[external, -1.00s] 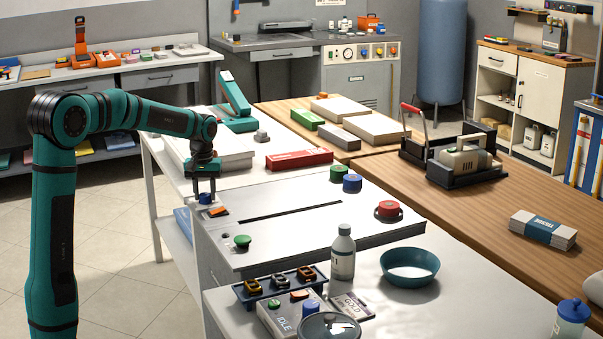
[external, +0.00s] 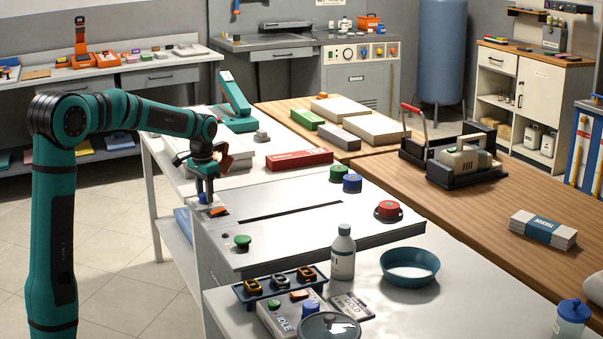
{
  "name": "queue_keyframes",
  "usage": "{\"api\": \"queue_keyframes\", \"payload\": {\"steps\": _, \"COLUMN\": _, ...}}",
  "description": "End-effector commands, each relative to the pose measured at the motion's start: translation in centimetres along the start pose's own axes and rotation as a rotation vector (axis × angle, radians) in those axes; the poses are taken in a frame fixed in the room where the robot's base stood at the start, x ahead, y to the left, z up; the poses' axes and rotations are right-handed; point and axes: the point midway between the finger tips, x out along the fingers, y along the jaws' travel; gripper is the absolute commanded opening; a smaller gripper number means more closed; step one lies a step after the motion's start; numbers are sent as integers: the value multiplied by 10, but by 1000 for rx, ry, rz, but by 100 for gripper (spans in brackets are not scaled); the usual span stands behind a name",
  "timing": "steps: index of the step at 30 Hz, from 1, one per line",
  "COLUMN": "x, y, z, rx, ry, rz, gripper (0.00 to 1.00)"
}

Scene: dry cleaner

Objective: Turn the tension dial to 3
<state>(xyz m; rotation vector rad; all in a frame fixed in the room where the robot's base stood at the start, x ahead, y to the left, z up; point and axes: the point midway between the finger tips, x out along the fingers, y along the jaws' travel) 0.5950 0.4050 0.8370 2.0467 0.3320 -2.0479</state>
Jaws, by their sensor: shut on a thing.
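The machine (external: 285,228) is a grey metal top with a long dark slot. At its far left corner, a small blue knob, which I take for the tension dial, is now mostly hidden by my fingers. My gripper (external: 205,198) points straight down there, shut on this dial. An orange piece (external: 219,210) lies flat just right of the fingertips. Any numbers or pointer on the dial are too small or hidden to read.
A green button (external: 242,241) stands on the near left of the top. Green (external: 339,173), blue (external: 352,183) and red (external: 388,210) knobs stand along its right side. A bottle (external: 343,253) and a teal bowl (external: 409,267) stand on the nearer table.

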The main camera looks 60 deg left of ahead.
Motion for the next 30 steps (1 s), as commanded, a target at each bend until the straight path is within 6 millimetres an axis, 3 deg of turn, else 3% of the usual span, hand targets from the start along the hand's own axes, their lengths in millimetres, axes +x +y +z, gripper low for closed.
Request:
{"api": "queue_keyframes", "payload": {"steps": 20, "x": -1, "y": 0, "z": -1, "rx": 61, "ry": 4, "rz": -1, "gripper": 14}}
{"api": "queue_keyframes", "payload": {"steps": 21, "x": -1, "y": 0, "z": -1, "rx": 61, "ry": 4, "rz": -1, "gripper": 42}}
{"api": "queue_keyframes", "payload": {"steps": 23, "x": -1, "y": 0, "z": -1, "rx": 61, "ry": 4, "rz": -1, "gripper": 54}}
{"api": "queue_keyframes", "payload": {"steps": 24, "x": -1, "y": 0, "z": -1, "rx": 61, "ry": 3, "rz": -1, "gripper": 58}}
{"api": "queue_keyframes", "payload": {"steps": 30, "x": -1, "y": 0, "z": 0, "rx": 60, "ry": 2, "rz": -1, "gripper": 58}}
